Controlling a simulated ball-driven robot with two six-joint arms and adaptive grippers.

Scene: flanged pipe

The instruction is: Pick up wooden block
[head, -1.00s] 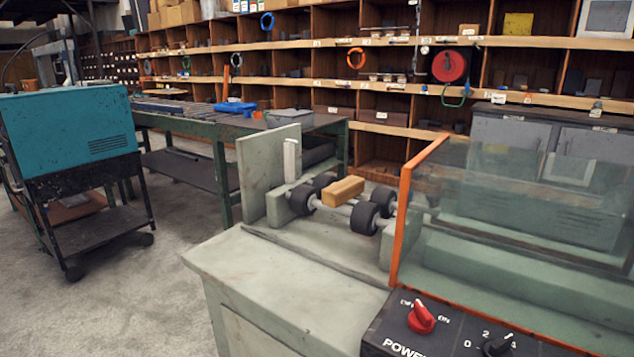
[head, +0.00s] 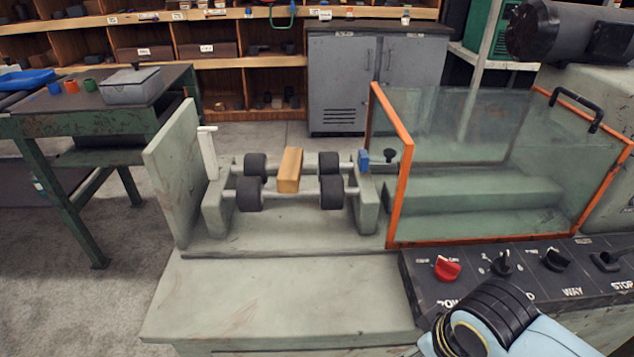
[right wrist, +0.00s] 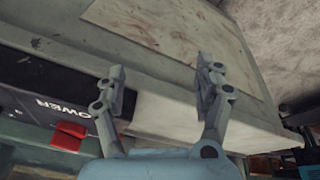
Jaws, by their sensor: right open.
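The wooden block (head: 289,170) is a tan rectangular piece. In the head view it lies across two rods between black rollers on the pale green machine. My right arm comes in at the bottom right of the head view, in front of the control panel; its fingers do not show there. In the right wrist view my right gripper (right wrist: 159,72) is open and empty, over the machine's front edge beside the red switch (right wrist: 69,135). The block is not in the right wrist view. My left gripper is not in either view.
The black rollers (head: 249,194) flank the block. An orange-framed clear guard (head: 394,150) stands to its right, and an upright plate (head: 172,180) to its left. The control panel (head: 520,268) runs along the front right. The machine's front ledge (head: 280,300) is bare.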

